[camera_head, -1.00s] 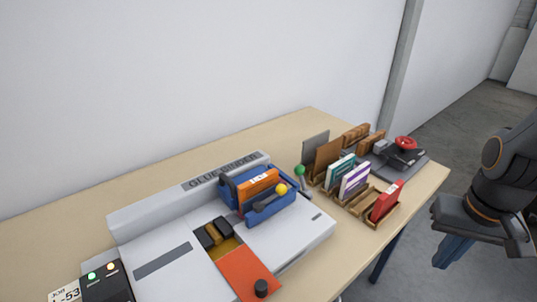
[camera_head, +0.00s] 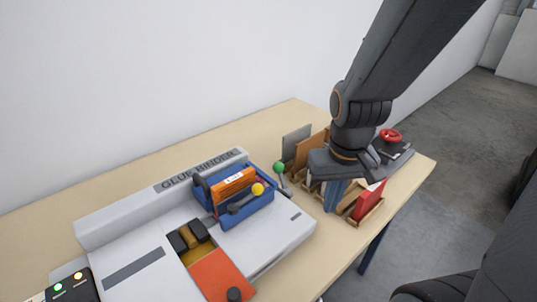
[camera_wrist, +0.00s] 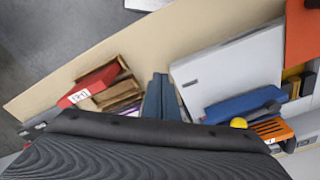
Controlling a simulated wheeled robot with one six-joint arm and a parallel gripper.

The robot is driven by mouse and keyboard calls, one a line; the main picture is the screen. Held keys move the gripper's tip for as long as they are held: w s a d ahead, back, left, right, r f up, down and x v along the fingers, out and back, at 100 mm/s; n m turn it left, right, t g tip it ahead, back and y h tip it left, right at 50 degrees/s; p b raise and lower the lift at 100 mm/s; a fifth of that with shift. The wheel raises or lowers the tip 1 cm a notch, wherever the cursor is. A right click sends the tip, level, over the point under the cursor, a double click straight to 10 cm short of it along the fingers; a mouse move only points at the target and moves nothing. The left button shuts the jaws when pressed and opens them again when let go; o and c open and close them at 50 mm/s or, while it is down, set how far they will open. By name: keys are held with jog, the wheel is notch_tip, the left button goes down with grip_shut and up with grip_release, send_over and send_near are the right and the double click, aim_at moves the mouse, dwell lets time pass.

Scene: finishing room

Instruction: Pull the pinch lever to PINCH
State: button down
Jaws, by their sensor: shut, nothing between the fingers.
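The glue binder (camera_head: 130,225) is a pale grey machine on the table. Its blue clamp (camera_head: 245,210) holds an orange book block (camera_head: 234,183). A dark lever with a yellow ball knob (camera_head: 258,189) is on the clamp's front, and a lever with a green knob (camera_head: 279,168) stands at the machine's right end. I cannot read a PINCH label on either.
A wooden rack (camera_head: 370,213) with a red book (camera_head: 368,200) and other covers stands right of the binder, partly hidden by my gripper. A black device with a red knob (camera_head: 390,135) is behind it. An orange plate (camera_head: 220,275) lies on the binder's front. Bare table lies behind the binder.

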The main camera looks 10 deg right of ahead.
jog(key=w+a+r+n, duration=0.1)
jog(key=w+a+r, duration=0.2)
jog(key=w, duration=0.4)
jog(key=w+a+r+n+b, duration=0.1)
jog(key=w+a+r+n, duration=0.1)
jog(key=w+a, duration=0.3)
jog(key=w+a+r+n, duration=0.1)
jog(key=w+a+r, duration=0.3)
jog(key=w, duration=0.5)
jog(key=shift+n, duration=0.4)
jog(key=shift+a, duration=0.1)
jog(key=p, duration=0.4)
send_over(282, 181)
jog(key=w+a, duration=0.2)
jog(key=w, duration=0.3)
jog(key=shift+f, duration=4.45)
jog(key=shift+s, duration=0.25)
jog(key=shift+d, duration=0.15)
